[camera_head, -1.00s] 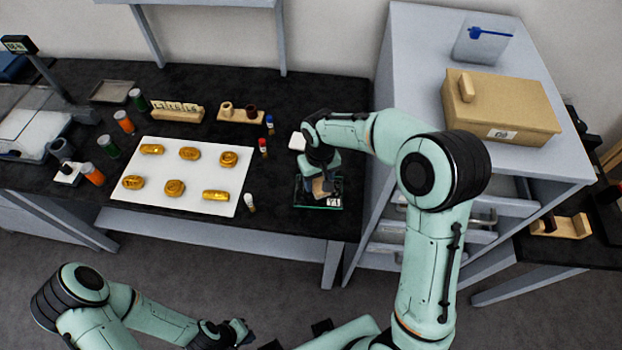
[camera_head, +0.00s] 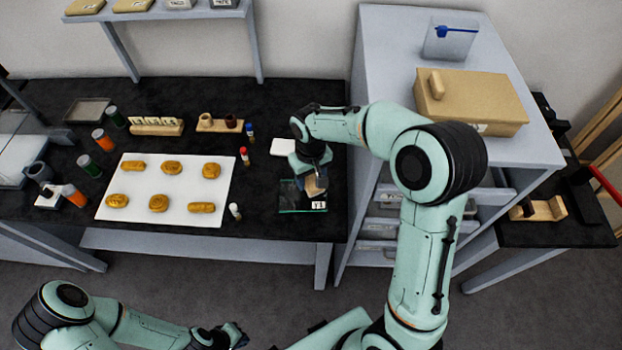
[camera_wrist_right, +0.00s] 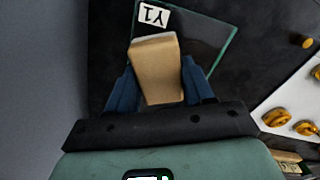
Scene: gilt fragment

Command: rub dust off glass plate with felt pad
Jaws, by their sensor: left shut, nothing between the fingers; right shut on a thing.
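The glass plate (camera_head: 290,202) lies on the black bench near its right end, with a white Y1 label at its front corner. It also shows in the right wrist view (camera_wrist_right: 208,40), with a green edge. My right gripper (camera_head: 310,178) is over the plate, shut on the felt pad (camera_head: 316,187), a tan block that fills the space between the blue fingers in the right wrist view (camera_wrist_right: 157,72). The pad's underside is hidden, so contact with the glass is hard to tell. No dust can be made out. My left gripper (camera_head: 236,336) is shut and empty, low in front of the bench.
A white board (camera_head: 170,187) with several gold pieces lies left of the plate. A white square (camera_head: 284,147) lies behind the plate. A grey cabinet (camera_head: 385,75) with a tan box (camera_head: 470,100) stands to the right.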

